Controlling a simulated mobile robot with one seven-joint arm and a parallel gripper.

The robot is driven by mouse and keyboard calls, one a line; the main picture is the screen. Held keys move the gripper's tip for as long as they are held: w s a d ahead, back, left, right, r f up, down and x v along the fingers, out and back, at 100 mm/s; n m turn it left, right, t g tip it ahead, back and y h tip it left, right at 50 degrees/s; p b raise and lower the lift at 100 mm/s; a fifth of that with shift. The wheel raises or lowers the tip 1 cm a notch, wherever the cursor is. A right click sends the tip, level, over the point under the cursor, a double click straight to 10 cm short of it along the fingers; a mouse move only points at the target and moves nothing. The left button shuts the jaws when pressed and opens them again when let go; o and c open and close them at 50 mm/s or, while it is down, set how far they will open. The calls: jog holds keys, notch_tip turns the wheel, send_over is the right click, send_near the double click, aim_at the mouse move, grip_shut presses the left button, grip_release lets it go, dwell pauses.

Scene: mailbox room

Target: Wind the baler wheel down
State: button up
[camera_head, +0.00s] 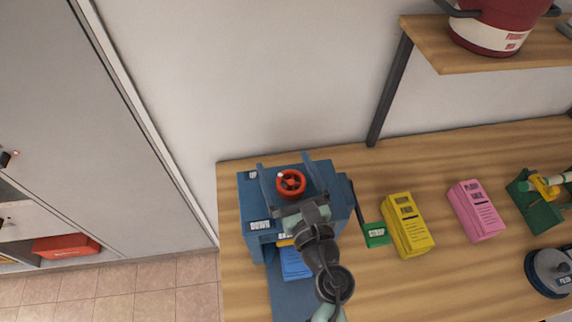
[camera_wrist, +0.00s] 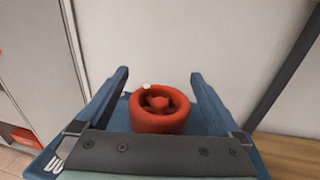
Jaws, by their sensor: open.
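The blue baler (camera_head: 252,205) stands at the left end of the wooden table. My arm hides part of the baler's front.
A blue packet (camera_head: 295,263) shows in the baler's front opening. Yellow (camera_head: 408,225) and pink (camera_head: 477,210) boxes lie further right. A shelf (camera_head: 440,50) with a red pot is above right; a grey cabinet (camera_head: 90,130) is left.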

jog(key=c, duration=1.3)
jog(key=shift+c, duration=0.2)
jog(key=shift+m+h, duration=0.3)
jog(key=shift+h, duration=0.2)
